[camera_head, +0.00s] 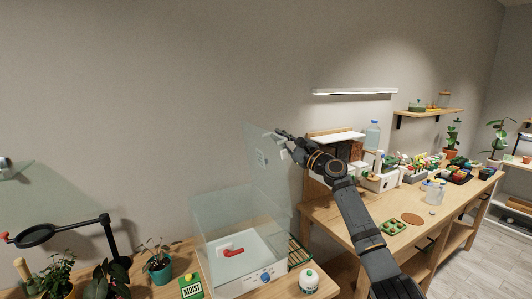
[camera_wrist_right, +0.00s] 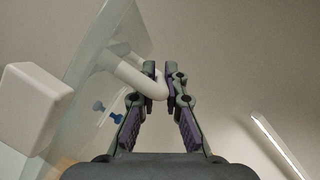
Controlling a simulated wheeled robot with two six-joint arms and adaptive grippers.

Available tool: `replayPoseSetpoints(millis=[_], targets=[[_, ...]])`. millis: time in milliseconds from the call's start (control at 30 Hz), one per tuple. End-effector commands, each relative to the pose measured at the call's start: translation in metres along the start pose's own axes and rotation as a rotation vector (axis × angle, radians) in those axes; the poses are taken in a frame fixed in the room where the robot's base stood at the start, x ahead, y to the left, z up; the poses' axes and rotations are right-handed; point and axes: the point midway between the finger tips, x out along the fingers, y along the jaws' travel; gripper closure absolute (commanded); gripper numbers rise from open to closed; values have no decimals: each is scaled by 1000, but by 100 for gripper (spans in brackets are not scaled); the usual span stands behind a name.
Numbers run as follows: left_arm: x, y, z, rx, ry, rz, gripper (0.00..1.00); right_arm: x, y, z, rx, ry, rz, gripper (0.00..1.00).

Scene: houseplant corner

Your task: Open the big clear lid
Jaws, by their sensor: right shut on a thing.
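The big clear lid (camera_head: 258,150) stands raised and nearly upright above the right side of the clear box (camera_head: 210,235). The box's top looks open. My right gripper (camera_head: 281,136) is at the lid's upper part, shut on its white handle. In the right wrist view, the fingers (camera_wrist_right: 165,78) close around the bent white handle (camera_wrist_right: 128,70), with the clear panel (camera_wrist_right: 125,28) behind it. My left gripper is not in view.
A red-handled thing (camera_head: 234,252) lies in the box. A white bottle (camera_head: 309,280), a MOIST packet (camera_head: 191,287) and potted plants (camera_head: 158,266) stand close by. A magnifier lamp (camera_head: 105,238) is at left. The right workbench (camera_head: 340,217) holds trays and bottles.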

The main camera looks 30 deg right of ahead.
Motion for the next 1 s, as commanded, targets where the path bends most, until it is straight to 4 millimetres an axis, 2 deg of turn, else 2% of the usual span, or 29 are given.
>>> replayPoseSetpoints(millis=[33, 100, 433, 633, 1000], targets=[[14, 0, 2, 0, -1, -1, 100, -5, -2, -13, 34, 4, -15, 100], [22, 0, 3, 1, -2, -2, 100, -9, -12, -22, 83, 4, -36, 100], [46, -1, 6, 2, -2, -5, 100, -23, -40, -55, 245, 7, -104, 100], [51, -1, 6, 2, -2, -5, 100, -26, -47, -64, 287, 9, -121, 100], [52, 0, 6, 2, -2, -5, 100, -27, -48, -66, 300, 10, -124, 100]])
